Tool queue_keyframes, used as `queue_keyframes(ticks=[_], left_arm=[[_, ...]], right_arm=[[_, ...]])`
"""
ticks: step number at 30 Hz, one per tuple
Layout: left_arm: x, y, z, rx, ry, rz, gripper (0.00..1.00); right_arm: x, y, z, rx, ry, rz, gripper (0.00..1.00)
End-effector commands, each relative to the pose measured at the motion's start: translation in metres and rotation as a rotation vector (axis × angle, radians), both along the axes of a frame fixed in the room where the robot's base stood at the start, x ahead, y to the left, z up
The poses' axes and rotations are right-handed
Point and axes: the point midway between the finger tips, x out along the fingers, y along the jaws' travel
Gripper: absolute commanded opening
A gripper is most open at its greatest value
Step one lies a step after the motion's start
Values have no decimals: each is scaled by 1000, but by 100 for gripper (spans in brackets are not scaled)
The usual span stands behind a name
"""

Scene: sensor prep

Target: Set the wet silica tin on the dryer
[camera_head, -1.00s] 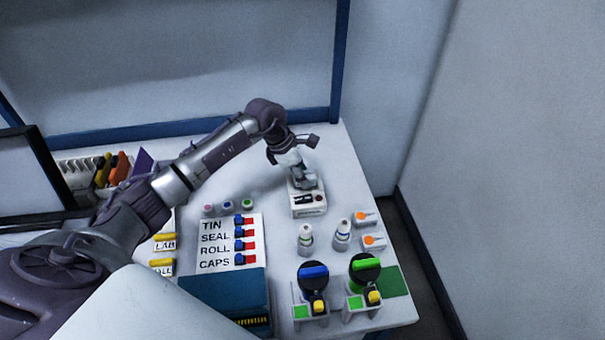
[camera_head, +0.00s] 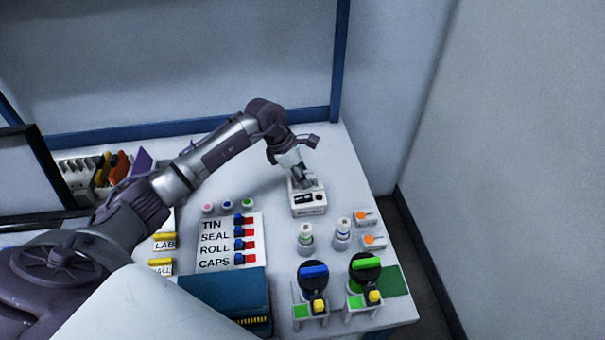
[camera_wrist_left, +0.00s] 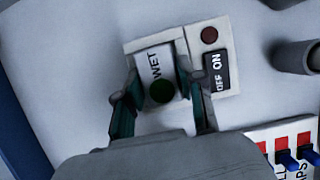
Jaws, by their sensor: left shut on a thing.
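The dryer (camera_head: 309,211) is a small pale box on the white table, right of the middle in the head view. In the wrist view the dryer (camera_wrist_left: 222,22) shows an OFF/ON rocker switch and a dark red lamp. My left gripper (camera_head: 304,182) points down over the dryer's rear part. In the wrist view the left gripper (camera_wrist_left: 158,88) is shut on the wet silica tin (camera_wrist_left: 153,62), a pale tin marked WET with a dark green round spot. The tin lies over the dryer's plate beside the switch; whether it rests there is hard to tell. My right gripper is out of view.
Two small white bottles (camera_head: 305,236) stand in front of the dryer, with orange-topped boxes (camera_head: 366,217) to their right. A label board (camera_head: 216,243) with red and blue clips and a teal box (camera_head: 222,290) lie to the left. The table behind the dryer is clear.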

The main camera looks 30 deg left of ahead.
Motion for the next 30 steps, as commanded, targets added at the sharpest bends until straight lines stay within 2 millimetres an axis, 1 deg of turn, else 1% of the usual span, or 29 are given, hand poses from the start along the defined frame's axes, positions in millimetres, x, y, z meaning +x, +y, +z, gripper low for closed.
queue_keyframes(ticks=[20, 21, 23, 24, 26, 30], left_arm=[[0, 0, -2, 1, 1, 0, 8], [0, 0, -3, 1, 1, 0, 42], [0, 0, -3, 0, 1, 0, 52], [0, 0, -3, 0, 1, 0, 59], [0, 0, -3, 0, 1, 0, 68], [0, 0, -2, 0, 1, 0, 68]], right_arm=[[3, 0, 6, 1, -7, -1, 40], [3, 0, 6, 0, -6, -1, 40], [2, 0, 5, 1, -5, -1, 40], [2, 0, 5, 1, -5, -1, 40], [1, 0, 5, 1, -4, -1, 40], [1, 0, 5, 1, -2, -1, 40]])
